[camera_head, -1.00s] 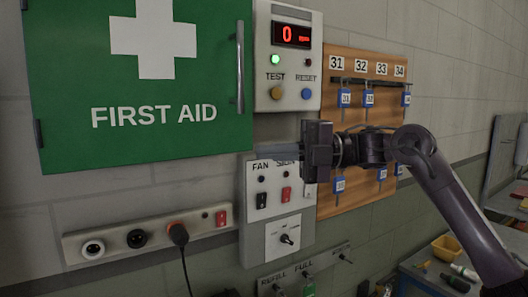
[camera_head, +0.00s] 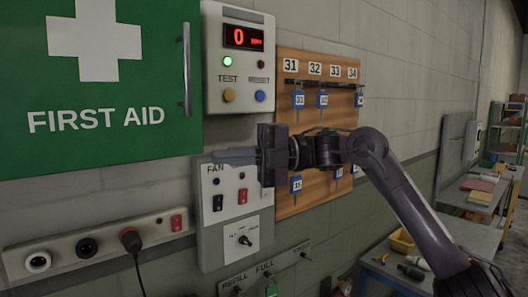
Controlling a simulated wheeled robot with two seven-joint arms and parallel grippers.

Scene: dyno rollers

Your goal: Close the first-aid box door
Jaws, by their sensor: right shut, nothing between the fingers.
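The first-aid box (camera_head: 110,150) is at the upper left in the head view. Its green door with a white cross and "FIRST AID" lettering faces me, and its left part is cut off by the frame. The door looks flush or nearly so; I cannot tell whether it is fully closed. A vertical handle (camera_head: 187,70) runs along its right side. My right gripper (camera_head: 235,156) is shut and empty, pointing left, in front of the fan switch panel and just right of the door's lower right corner. It appears apart from the door. My left gripper is not in view.
A control box (camera_head: 240,90) with a red display is right of the door. A key board (camera_head: 310,105) hangs behind my right arm. A socket strip (camera_head: 95,245) with a plugged cable runs below the door. A workbench (camera_head: 390,265) stands at the lower right.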

